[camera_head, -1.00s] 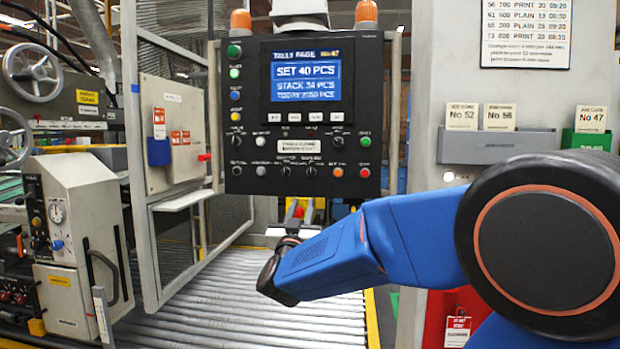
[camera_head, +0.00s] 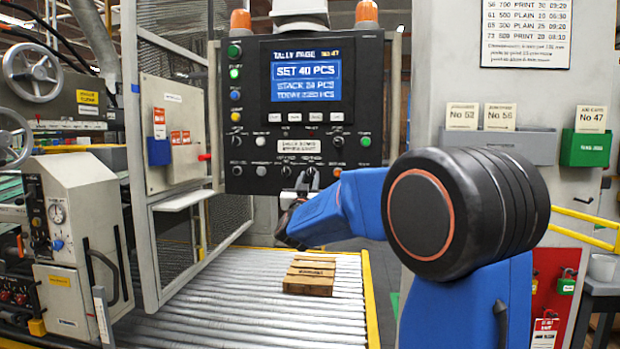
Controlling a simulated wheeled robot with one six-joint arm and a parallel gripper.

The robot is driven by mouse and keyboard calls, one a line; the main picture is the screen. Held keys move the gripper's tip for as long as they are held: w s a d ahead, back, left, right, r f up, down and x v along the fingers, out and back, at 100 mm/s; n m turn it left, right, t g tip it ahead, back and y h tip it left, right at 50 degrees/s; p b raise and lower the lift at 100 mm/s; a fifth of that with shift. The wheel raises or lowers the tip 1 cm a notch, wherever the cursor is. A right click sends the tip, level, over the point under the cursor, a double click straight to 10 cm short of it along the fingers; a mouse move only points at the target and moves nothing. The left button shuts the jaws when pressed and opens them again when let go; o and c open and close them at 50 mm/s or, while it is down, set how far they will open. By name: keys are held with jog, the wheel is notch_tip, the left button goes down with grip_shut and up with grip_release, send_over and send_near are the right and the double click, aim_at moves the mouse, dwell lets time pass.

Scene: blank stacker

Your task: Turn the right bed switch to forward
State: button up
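The control panel (camera_head: 297,115) faces me, with a screen on top and rows of small knobs and buttons below. Two small dark knobs sit side by side in the lower row, below a white label plate (camera_head: 298,146); I take the right one to be the right bed switch, but the lettering is too small to read. My gripper (camera_head: 307,182) is at the panel's lower edge, in front of or close to that knob. Its fingers are small and overlap the knob area, so I cannot tell whether they touch it or how its pointer stands.
A wooden stack (camera_head: 309,276) lies on the roller conveyor (camera_head: 210,312) below. A wire-mesh guard (camera_head: 178,240) stands left. A green holder (camera_head: 585,149) is on the right wall.

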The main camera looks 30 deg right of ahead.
jog(key=shift+x, duration=0.75)
jog(key=shift+c, duration=0.3)
grip_shut()
jog(key=shift+m, duration=0.4)
jog(key=m+g+h, duration=0.1)
jog(key=m, duration=0.1)
jog(key=m+g+h, duration=0.1)
jog(key=m, duration=0.2)
jog(key=shift+w+a, duration=0.1)
jog(key=shift+a, duration=0.05)
jog(key=shift+m+g+h, duration=0.4)
jog(key=shift+m+g, duration=0.4)
jog(key=shift+m, duration=0.9)
jog(key=shift+m+g+h, duration=0.4)
jog(key=shift+m+g, duration=0.4)
jog(key=shift+m, duration=0.9)
